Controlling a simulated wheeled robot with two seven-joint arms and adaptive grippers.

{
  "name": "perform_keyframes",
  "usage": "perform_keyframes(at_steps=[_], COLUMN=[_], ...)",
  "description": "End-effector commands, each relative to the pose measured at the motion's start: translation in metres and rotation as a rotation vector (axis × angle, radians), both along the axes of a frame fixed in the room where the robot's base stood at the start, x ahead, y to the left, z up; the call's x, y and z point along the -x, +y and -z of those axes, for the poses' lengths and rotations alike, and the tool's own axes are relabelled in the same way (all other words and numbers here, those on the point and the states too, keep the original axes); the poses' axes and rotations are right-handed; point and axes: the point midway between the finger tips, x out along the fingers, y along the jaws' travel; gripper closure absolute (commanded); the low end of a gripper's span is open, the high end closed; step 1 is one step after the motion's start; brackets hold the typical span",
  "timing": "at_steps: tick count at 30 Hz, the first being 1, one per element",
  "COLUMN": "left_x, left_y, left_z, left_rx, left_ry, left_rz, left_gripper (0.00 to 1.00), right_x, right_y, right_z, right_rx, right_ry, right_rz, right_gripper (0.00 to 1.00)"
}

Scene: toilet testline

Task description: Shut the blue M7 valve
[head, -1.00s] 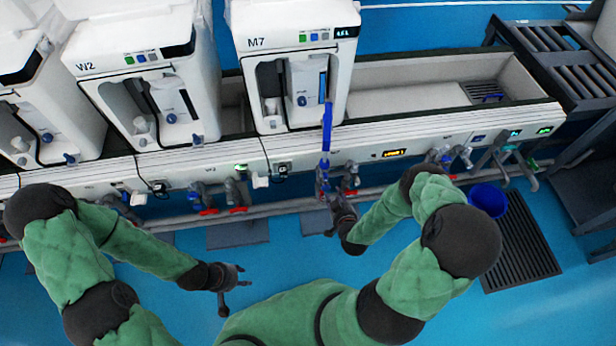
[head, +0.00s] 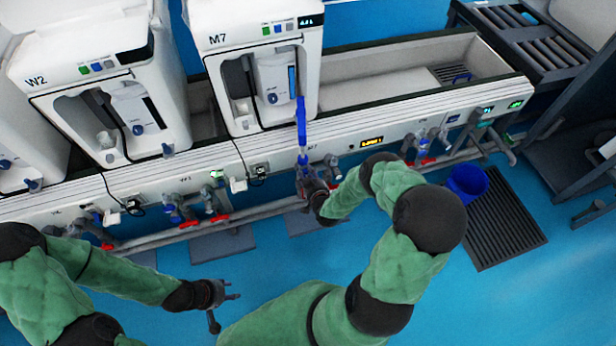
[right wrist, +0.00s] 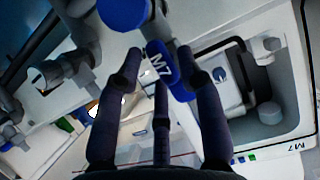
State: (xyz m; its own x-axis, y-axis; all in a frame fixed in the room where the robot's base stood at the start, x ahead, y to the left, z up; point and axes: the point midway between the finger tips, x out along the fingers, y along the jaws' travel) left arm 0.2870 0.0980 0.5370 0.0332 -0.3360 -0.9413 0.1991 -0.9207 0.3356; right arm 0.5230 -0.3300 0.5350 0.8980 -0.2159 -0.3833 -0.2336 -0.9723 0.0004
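The blue M7 valve handle (right wrist: 162,65) carries a white "M7" label in the right wrist view. My right gripper (right wrist: 163,70) has its outer fingers spread on either side of the handle, with a third finger below it. Gaps show between fingers and handle, so it looks open around it. In the head view my right gripper (head: 308,182) is at the pipework under the M7 unit (head: 255,70) and hides much of the valve there. A long blue part (head: 302,125) stands upright just above it. My left gripper (head: 224,302) is open and empty over the blue floor.
The W2 unit (head: 100,85) stands left of M7 on the white bench. Red-handled valves (head: 190,222) line the bench front at left. A blue bucket (head: 467,182) and a dark floor grate (head: 500,225) are at right. Open floor lies in front.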

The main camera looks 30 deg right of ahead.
Motion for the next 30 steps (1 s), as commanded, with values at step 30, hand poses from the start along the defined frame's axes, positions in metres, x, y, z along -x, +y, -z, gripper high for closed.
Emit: perform_keyframes(at_steps=[30], left_x=[-0.0001], left_y=[0.0001], left_z=[0.0016], left_rx=[0.000], left_ry=[0.000], left_rz=[0.000], left_gripper=[0.60], right_x=[-0.0039], right_y=[-0.0030], right_z=[0.0017], right_rx=[-0.097], right_ry=[-0.023], right_rz=[0.001], right_gripper=[1.00])
